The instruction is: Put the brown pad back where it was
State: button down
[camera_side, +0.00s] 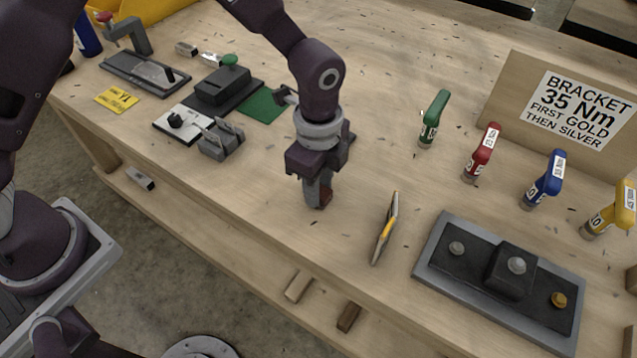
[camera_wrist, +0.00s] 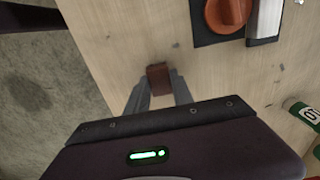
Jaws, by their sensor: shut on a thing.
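My gripper (camera_side: 317,200) points down over the front middle of the bench, and its fingers are shut on the brown pad (camera_side: 325,198). The pad is a small red-brown block. In the wrist view the pad (camera_wrist: 158,76) sits between the fingertips of my gripper (camera_wrist: 157,88). The fingers hide part of it. The pad is low over bare wood; I cannot tell whether it touches the bench.
An orange knob (camera_wrist: 227,13) on a dark plate lies beyond the pad. A grey tray (camera_side: 428,262) with fittings, several coloured drivers (camera_side: 433,118) and a sign board (camera_side: 503,82) are further right.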

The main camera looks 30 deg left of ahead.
jog(key=c, duration=1.1)
grip_release()
jog(key=shift+f, duration=0.1)
notch_tip(320, 180, up, 12)
jog(key=shift+r, duration=0.2)
